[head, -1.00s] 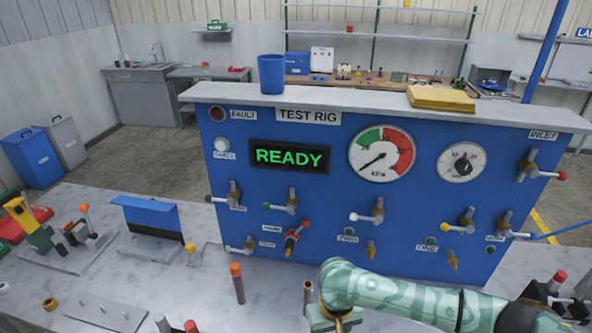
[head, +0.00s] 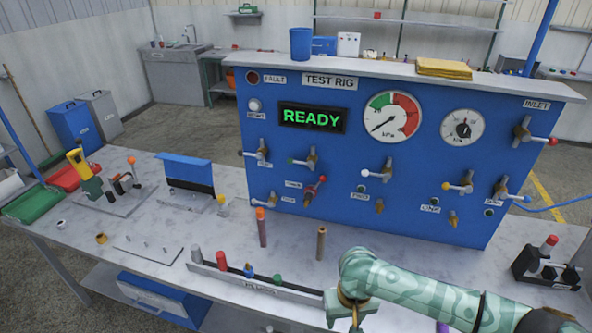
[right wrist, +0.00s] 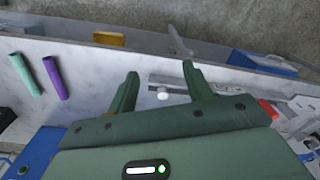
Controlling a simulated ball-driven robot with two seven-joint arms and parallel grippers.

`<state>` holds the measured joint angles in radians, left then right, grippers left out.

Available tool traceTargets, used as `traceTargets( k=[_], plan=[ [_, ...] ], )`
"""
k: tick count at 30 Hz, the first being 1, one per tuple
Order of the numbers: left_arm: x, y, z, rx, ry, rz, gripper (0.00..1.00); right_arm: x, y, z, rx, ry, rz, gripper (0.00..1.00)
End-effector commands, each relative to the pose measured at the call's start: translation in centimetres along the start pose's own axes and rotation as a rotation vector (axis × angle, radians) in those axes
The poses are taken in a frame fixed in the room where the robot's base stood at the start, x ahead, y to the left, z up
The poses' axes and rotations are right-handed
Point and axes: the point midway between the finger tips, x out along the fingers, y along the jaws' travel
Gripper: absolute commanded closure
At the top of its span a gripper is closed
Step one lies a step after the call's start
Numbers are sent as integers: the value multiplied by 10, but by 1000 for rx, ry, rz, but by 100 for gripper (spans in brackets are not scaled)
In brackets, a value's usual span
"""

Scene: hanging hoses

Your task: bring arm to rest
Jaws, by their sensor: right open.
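My right arm (head: 425,293) comes in from the lower right of the head view, and its gripper (head: 352,318) points down over the front part of the bench. The fingertips are cut off at the bottom there. In the right wrist view the right gripper (right wrist: 160,70) has its two fingers spread wide with nothing between them. A small white round peg end shows beyond the fingers. My left gripper is in neither view.
The blue test rig (head: 345,215) with a READY display stands behind the arm. Upright tubes (head: 261,227) and a rack (head: 255,284) of coloured hose ends are left of the gripper. A teal tube (right wrist: 27,76) and purple tube (right wrist: 54,78) lie on the bench in the wrist view.

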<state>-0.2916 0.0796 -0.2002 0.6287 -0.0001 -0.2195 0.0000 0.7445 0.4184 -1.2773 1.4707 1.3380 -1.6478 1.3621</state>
Motion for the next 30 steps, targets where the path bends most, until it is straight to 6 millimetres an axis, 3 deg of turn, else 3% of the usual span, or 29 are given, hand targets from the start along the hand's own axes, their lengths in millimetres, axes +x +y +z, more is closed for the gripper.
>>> traceTargets(
  k=[4, 11, 16, 20, 23, 26, 30],
  plan=[
    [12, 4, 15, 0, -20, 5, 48, 29, -2, -4, 16, 24, -41, 49],
    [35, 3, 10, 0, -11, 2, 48, 87, -1, -6, 43, 78, -105, 49],
    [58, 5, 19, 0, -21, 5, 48, 155, 11, 3, 68, 134, -139, 49],
    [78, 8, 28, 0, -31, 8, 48, 221, 30, 26, 78, 173, -136, 49],
    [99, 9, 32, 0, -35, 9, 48, 285, 50, 65, 74, 190, -111, 49],
    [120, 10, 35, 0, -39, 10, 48, 351, 72, 125, 46, 189, -68, 49],
    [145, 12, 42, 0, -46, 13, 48, 422, 95, 227, -26, 153, -6, 49]
  ],
)
